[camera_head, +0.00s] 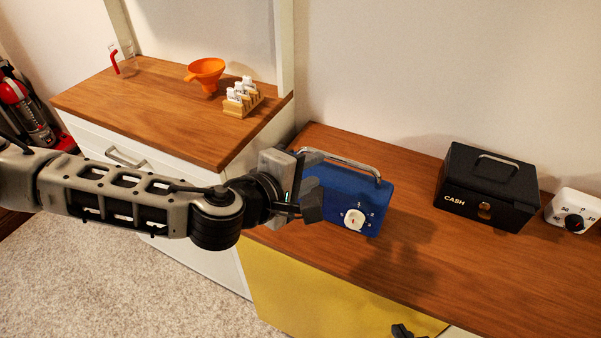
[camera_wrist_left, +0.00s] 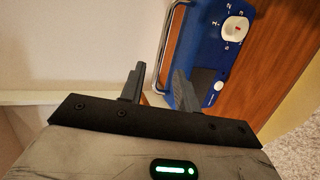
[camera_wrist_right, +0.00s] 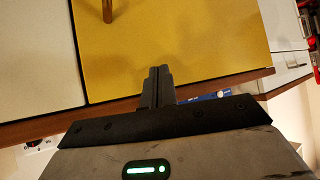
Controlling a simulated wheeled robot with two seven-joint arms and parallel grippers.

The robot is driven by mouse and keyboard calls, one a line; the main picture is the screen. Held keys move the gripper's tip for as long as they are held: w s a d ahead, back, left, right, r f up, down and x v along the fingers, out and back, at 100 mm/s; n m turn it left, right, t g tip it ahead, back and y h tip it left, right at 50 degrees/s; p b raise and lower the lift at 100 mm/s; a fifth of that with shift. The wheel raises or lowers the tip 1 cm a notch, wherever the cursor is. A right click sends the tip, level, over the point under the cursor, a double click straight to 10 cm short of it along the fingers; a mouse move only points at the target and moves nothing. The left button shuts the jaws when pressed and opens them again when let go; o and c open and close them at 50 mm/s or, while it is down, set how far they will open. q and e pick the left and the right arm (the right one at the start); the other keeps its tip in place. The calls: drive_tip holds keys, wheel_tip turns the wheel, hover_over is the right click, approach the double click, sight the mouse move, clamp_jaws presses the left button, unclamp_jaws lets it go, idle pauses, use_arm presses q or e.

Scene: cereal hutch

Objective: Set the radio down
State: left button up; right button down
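The blue radio (camera_head: 348,195) stands upright at the left end of the lower wooden counter, its carry handle up and white dial facing front. Its underside is partly hidden, so I cannot tell whether it fully touches the wood. My left gripper (camera_head: 308,190) is at the radio's left end. In the left wrist view (camera_wrist_left: 158,85) its fingers are apart, one overlapping the radio's (camera_wrist_left: 212,50) blue front, the other clear of it with a visible gap. My right gripper (camera_wrist_right: 159,75) is shut and empty, in front of the yellow panel; its tip (camera_head: 402,330) shows at the head view's bottom edge.
A black cash box (camera_head: 487,190) and a white dial timer (camera_head: 573,211) stand right of the radio. The lower counter (camera_head: 470,270) is clear in front of them. The raised counter (camera_head: 150,100) at left holds an orange funnel (camera_head: 206,72) and a small rack (camera_head: 242,101) of jars.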

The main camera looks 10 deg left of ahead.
use_arm(q)
drive_tip(key=s+d+f+n+g+h, duration=0.15)
drive_tip(key=s+d+n, duration=0.25)
drive_tip(key=n, duration=0.8)
drive_tip(key=s+d+f+n+h, duration=0.25)
drive_tip(key=d+n, duration=0.25)
drive_tip(key=n, duration=0.8)
drive_tip(key=s+a+f+n+y, duration=0.4)
drive_tip(key=a+f+n, duration=0.5)
drive_tip(key=n, duration=0.7)
drive_tip(key=s+a+f+n+y, duration=0.4)
drive_tip(key=a+f+n, duration=0.6)
drive_tip(key=n, duration=0.6)
drive_tip(key=shift+s+a+f+y, duration=0.2)
drive_tip(key=shift+s+a+y, duration=0.15)
drive_tip(key=shift+s, duration=0.8)
drive_tip(key=shift+g, duration=0.25)
